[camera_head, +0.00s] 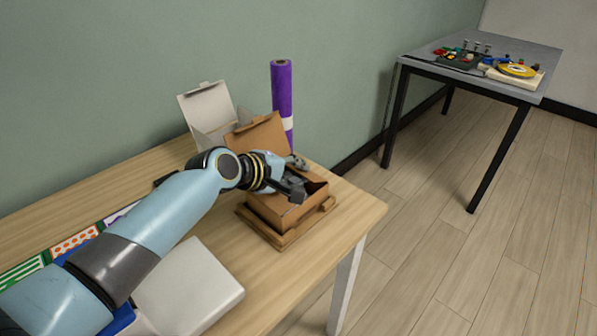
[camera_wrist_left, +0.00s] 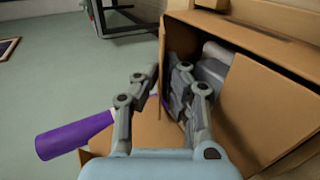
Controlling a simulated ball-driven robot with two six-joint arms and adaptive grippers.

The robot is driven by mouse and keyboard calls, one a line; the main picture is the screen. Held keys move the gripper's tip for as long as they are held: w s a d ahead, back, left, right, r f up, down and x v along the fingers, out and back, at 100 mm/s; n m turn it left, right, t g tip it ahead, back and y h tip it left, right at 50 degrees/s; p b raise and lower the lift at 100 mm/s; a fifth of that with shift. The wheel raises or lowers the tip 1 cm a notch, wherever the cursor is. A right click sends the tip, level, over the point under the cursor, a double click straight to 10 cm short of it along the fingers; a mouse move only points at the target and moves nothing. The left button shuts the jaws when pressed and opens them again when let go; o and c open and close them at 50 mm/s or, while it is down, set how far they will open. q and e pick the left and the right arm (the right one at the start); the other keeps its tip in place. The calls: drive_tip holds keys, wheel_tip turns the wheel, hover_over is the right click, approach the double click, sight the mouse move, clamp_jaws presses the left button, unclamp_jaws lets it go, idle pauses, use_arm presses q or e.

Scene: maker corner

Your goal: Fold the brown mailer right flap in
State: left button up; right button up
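The brown mailer (camera_head: 282,213) is an open cardboard box near the table's right end, its lid (camera_head: 258,133) raised at the back. My left gripper (camera_head: 297,188) is over its opening. The mailer's brown cardboard (camera_wrist_left: 275,112) is close beside the right finger there. A grey item (camera_wrist_left: 212,70) shows inside the box, partly behind that finger. My arm and gripper hide part of the opening, and I cannot clearly single out the right flap. My right gripper is out of view.
The mailer rests on a wooden tray (camera_head: 262,232). A purple roll (camera_head: 281,88) and an open white box (camera_head: 207,108) stand behind it. A white box (camera_head: 190,285) lies front left. The table's right edge is close; a grey table (camera_head: 425,58) stands farther back.

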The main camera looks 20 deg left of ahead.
use_arm(q)
drive_tip(key=o, duration=0.4)
drive_tip(key=shift+o, duration=0.2)
drive_tip(key=v, duration=1.1)
drive_tip(key=shift+s, duration=0.1)
drive_tip(key=shift+s+a+r, duration=0.1)
drive_tip(key=shift+s+r, duration=0.2)
drive_tip(key=shift+s, duration=0.05)
drive_tip(key=shift+c, duration=0.4)
